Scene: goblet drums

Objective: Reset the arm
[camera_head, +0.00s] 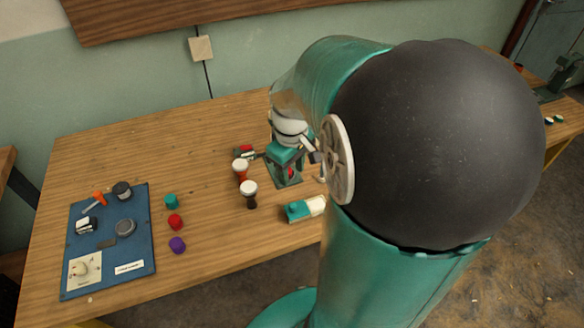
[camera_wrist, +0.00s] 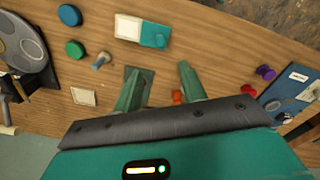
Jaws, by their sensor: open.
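My gripper (camera_wrist: 162,82) is open, with its two green fingers apart over the wooden table in the wrist view. Nothing is held between the fingertips. In the head view the arm reaches over the table, and its hand (camera_head: 285,155) is just right of two small goblet drums. One drum (camera_head: 241,169) has a reddish body and pale top. The other drum (camera_head: 249,192) is dark with a pale top and stands nearer. Both look upright. A small orange-red piece (camera_wrist: 178,97) shows beside the right finger in the wrist view. My arm hides much of the table's right side.
A white and teal box (camera_head: 305,208) lies right of the drums. Teal (camera_head: 171,201), red (camera_head: 175,222) and purple (camera_head: 177,245) pieces stand by a blue board (camera_head: 146,262) with several items. A grey palette (camera_wrist: 35,67) lies left in the wrist view. The table's back left is clear.

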